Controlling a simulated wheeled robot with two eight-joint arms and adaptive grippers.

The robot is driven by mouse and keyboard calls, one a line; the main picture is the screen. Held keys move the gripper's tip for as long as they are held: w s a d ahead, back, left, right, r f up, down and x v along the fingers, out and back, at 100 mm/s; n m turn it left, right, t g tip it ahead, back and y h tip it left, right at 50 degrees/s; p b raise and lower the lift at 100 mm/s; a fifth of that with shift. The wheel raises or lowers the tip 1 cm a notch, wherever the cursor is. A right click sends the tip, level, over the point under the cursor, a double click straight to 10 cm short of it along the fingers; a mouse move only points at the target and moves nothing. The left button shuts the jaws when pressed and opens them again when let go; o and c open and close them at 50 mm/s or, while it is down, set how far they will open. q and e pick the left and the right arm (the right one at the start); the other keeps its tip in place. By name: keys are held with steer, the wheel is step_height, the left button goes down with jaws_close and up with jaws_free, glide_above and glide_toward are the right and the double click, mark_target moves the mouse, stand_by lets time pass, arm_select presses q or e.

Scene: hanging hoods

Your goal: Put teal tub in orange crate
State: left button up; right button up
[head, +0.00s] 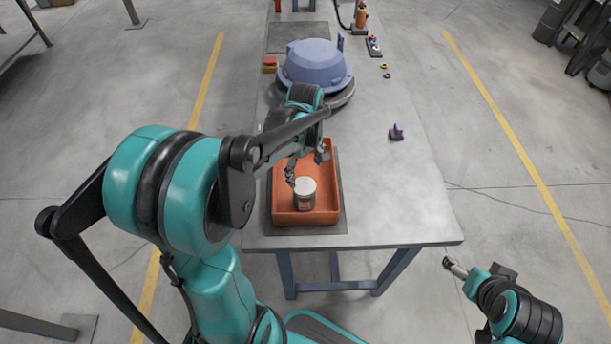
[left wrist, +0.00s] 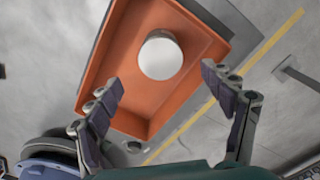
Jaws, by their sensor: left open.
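The orange crate (head: 280,215) lies on a dark mat near the front of the table. In the left wrist view the crate (left wrist: 95,75) fills the upper middle. A small tub (head: 305,194) with a pale lid stands upright inside the crate, towards its front; its side looks grey and reddish, and I see no clear teal on it.
A blue hood-like dome (head: 315,62) on a dark base stands behind the crate. A purple piece (head: 397,132) sits on the right. The table's (head: 400,205) front right is clear.

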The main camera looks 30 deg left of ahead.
arm_select(q)
steer(key=shift+s+d+r, duration=0.15)
steer(key=shift+r, duration=0.25)
steer(key=s+d+r+m+t, duration=0.6)
steer(key=s+d+m, duration=0.3)
steer(key=m, duration=0.6)
steer(key=shift+s+d+t, duration=0.4)
steer(key=shift+s+t, duration=0.05)
steer(key=shift+t, duration=0.15)
steer(key=shift+f, duration=0.1)
steer(key=shift+f+b, duration=0.7)
